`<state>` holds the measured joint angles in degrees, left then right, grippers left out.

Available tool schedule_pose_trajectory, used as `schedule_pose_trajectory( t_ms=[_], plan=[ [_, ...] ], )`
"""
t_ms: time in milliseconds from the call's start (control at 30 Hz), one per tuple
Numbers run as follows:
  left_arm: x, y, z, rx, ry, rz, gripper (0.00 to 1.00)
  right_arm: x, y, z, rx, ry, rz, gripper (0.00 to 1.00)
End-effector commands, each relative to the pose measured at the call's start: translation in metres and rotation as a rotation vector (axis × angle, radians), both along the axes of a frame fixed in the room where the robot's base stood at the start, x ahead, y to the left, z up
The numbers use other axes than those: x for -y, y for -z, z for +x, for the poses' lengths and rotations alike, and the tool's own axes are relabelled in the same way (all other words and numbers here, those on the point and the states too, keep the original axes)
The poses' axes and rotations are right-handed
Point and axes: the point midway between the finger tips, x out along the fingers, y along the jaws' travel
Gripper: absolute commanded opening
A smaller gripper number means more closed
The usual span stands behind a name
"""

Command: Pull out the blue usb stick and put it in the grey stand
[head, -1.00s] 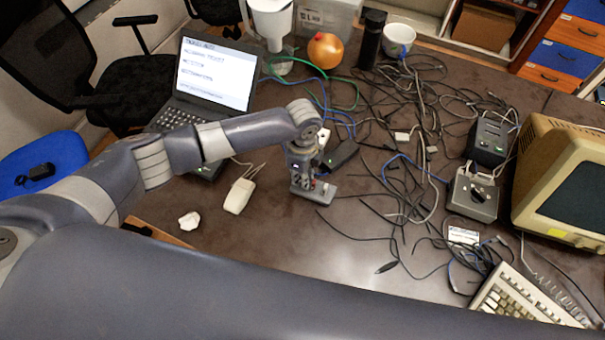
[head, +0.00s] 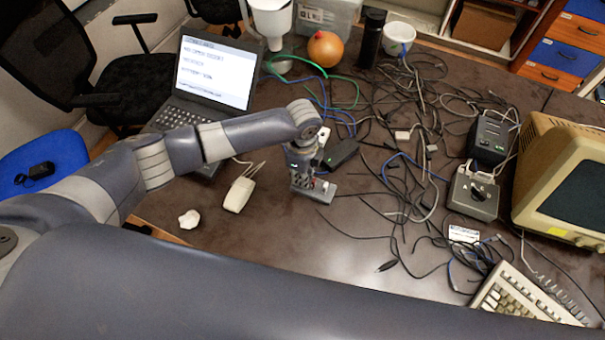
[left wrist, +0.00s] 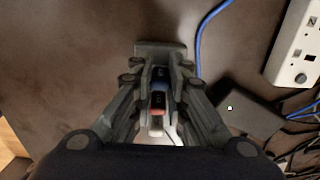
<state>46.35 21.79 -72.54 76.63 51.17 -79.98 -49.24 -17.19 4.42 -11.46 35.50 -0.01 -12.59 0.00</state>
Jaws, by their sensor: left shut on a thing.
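The grey stand (head: 322,191) is on the table right under my left gripper; its far end also shows in the left wrist view (left wrist: 160,47). My left gripper (head: 304,187) points down and is shut on the blue usb stick (left wrist: 158,88), seen between its fingers in the left wrist view (left wrist: 159,82). A red part and a white part show just below the blue one there, and a dark part above it. The fingers hide most of the stick's body and its lower end, so I cannot tell how deep it sits in the stand. My right gripper is not in view.
A dark box (head: 343,153) and a white socket strip (left wrist: 297,45) are close beside the gripper. A tangle of cables (head: 415,130) lies to the right.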

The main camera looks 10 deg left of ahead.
Motion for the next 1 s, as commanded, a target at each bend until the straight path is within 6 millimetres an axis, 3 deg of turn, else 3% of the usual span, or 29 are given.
schedule_pose_trajectory(
  t_ms=[67,100,167,567,667,1000],
  plan=[
    [0.0,0.002,0.0,0.0,0.0,0.0,0.0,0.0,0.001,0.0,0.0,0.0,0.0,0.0],
    [0.0,0.001,0.0,0.0,0.0,0.0,0.23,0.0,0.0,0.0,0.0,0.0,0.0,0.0],
    [0.0,0.001,0.0,0.0,0.0,0.0,0.37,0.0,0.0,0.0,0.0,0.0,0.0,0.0],
    [0.0,-0.003,0.0,0.001,0.001,-0.001,0.38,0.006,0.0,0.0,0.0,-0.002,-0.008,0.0],
    [0.001,-0.014,0.001,0.003,0.001,-0.003,0.38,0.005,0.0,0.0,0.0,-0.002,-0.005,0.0],
    [0.0,-0.084,0.001,0.004,0.001,-0.002,0.38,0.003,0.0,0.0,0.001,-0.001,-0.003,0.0]
  ],
)
